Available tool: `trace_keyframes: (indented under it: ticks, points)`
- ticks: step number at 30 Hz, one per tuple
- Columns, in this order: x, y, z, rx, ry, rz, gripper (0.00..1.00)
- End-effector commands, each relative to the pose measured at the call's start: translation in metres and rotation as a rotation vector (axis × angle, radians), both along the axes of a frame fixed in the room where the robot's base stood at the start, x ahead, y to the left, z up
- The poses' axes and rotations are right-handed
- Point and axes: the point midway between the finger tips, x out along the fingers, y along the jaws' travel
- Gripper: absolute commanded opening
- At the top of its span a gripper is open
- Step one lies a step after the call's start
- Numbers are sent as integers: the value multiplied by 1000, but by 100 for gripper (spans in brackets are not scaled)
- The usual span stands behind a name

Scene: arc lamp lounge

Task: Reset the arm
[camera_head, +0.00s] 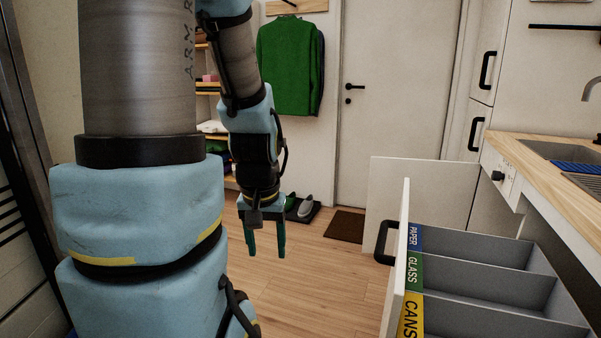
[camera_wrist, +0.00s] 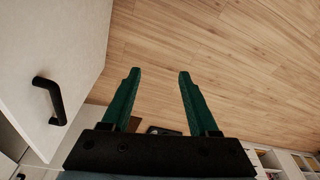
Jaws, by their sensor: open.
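My arm stands large at the left of the head view, with its upper links bent over and down. My gripper (camera_head: 265,252) hangs at the end of it, fingers pointing down above the wooden floor. In the wrist view the two green fingers of my gripper (camera_wrist: 157,75) are spread apart with only floor between them. It holds nothing. The gripper is left of the open drawer and apart from it.
A pulled-out drawer (camera_head: 400,265) with a black handle (camera_head: 384,242) holds grey bins labelled PAPER, GLASS and CANS. A counter with a sink (camera_head: 555,150) is at right. A door (camera_head: 390,90), green jacket (camera_head: 288,65), doormat (camera_head: 344,226) and shoes (camera_head: 304,207) are behind. Floor between is clear.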

Motion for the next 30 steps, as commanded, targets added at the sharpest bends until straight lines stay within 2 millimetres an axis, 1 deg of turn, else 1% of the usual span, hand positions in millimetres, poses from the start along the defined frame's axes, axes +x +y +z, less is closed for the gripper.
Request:
trace_keyframes:
  ticks: [1,2,3,8,15,18,22,29,30]
  points:
    - [-14,-2,7,-9,29,-9,61]
    - [-15,-2,17,-8,35,-11,61]
    - [-13,-2,27,-7,34,-10,61]
    - [-13,-1,56,-7,33,-9,61]
    - [-12,-1,107,-6,33,-8,61]
    - [-12,-1,121,-6,33,-8,61]
    - [-12,-1,127,-6,33,-8,61]
    - [-12,-1,125,-6,32,-8,61]
    - [-12,-1,125,-6,32,-8,56]
